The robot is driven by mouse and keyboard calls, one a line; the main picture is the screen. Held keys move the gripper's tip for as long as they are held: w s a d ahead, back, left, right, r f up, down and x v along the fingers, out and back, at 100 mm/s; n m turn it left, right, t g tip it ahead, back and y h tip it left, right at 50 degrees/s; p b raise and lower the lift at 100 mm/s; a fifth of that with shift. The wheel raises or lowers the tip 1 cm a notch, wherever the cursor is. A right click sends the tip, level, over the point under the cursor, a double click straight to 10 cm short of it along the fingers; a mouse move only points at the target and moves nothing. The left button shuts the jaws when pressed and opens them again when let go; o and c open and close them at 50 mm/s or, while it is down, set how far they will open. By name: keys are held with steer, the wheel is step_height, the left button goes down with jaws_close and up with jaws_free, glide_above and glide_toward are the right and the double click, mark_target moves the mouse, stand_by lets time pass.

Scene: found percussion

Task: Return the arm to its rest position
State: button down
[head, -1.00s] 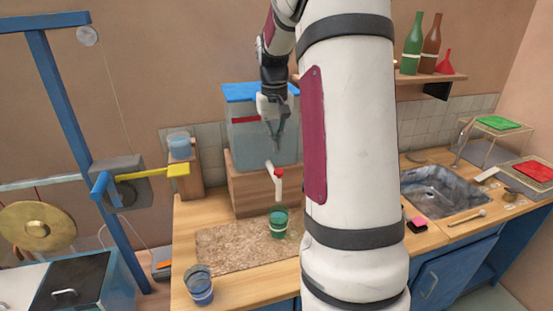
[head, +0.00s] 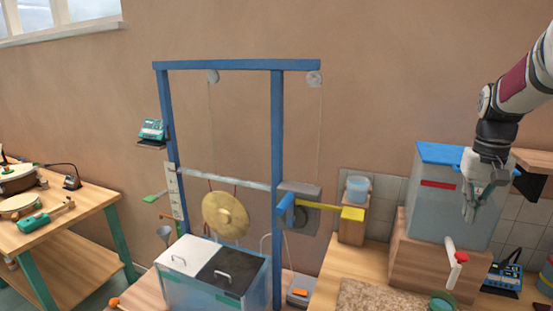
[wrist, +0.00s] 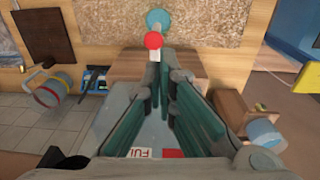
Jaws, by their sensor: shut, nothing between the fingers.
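My gripper (head: 472,214) hangs at the right of the head view, fingers pointing down, in front of the water tank (head: 436,205) with the blue lid. Its fingers are shut with nothing held. In the wrist view my gripper (wrist: 161,62) reaches from the bottom edge toward the tap's red knob (wrist: 153,41). My forearm runs off the right edge of the head view, so the rest of my arm is hidden there. The tank's white tap (head: 452,262) with its red knob is below my gripper, apart from it.
The tank stands on a wooden block (head: 420,257). A green cup (head: 442,303) is below the tap. A blue frame (head: 278,180) with a gong (head: 226,214) stands mid-view. A wooden bench (head: 85,245) is at left. A shelf (head: 533,160) is close to my gripper's right.

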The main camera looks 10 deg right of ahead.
steer(key=s+a+r+n+t, duration=0.1)
steer(key=s+a+r+n, duration=0.15)
steer(key=a, duration=0.75)
steer(key=s+a+r+n+t, duration=0.15)
steer(key=a+r, duration=0.25)
steer(key=a, duration=0.6)
steer(key=s+a+f+n+t+b, duration=0.1)
steer(key=s+a+f+n+t, duration=0.1)
steer(key=s+a, duration=0.9)
steer(key=shift+s+a+f+t+y, duration=0.35)
steer(key=shift+s+a+t+y, duration=0.1)
steer(key=shift+a, duration=0.25)
